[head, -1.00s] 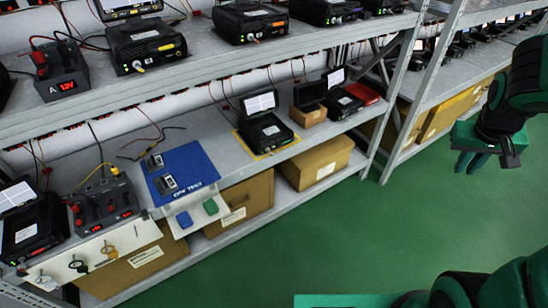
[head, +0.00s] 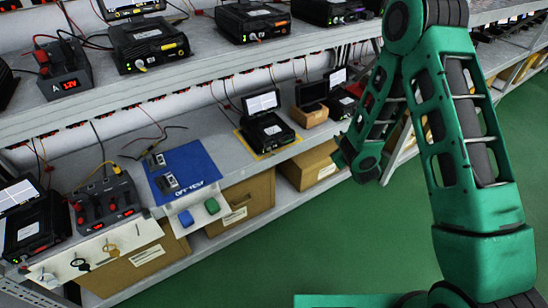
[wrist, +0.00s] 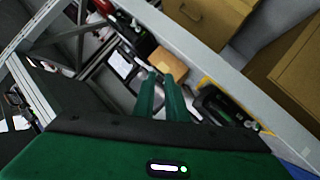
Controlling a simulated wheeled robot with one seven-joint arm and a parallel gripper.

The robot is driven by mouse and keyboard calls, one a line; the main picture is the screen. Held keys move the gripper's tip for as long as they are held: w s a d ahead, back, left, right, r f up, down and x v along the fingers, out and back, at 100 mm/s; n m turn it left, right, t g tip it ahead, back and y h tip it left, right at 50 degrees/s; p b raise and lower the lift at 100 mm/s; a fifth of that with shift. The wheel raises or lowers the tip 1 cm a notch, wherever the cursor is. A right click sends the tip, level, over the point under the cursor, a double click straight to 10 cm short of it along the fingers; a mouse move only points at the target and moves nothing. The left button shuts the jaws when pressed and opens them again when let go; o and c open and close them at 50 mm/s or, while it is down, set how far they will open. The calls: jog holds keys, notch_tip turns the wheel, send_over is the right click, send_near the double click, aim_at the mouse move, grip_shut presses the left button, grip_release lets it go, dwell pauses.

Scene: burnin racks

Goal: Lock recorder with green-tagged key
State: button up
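A black recorder (head: 266,130) with a raised light screen stands in a yellow-outlined area on the middle shelf. It also shows in the wrist view (wrist: 222,112), right of my fingers. A green tag (head: 212,206) and a blue tag (head: 186,218) sit on a white holder below the blue mat (head: 190,165); whether a key is attached is too small to tell. Several keys (head: 79,264) hang on a white panel at lower left. My gripper (wrist: 161,78) has two green fingers with a narrow gap, nothing visible between them. In the head view my arm partly hides it.
Two small dark devices (head: 167,183) lie on the blue mat. A black unit with red knobs (head: 105,203) is left of it. A small brown box (head: 309,117) is right of the recorder. Cardboard boxes (head: 247,199) fill the lower shelf. Green floor is clear in front.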

jog(key=s+a+f+n+t+y, duration=0.1)
jog(key=s+a+f+n+y, duration=0.15)
jog(key=a, duration=0.35)
jog(key=s+a+f+n+y, duration=0.1)
jog(key=a+f+y, duration=0.1)
jog(key=a+f, duration=0.25)
jog(key=n+y, duration=0.2)
jog(key=y, duration=0.2)
send_near(273, 154)
jog(key=x, duration=0.9)
jog(key=shift+f, duration=0.1)
jog(key=shift+c, duration=0.3)
grip_shut()
jog(key=shift+f+n, duration=0.1)
jog(key=shift+n, duration=0.75)
jog(key=shift+s, duration=0.1)
jog(key=shift+o, duration=0.3)
grip_release()
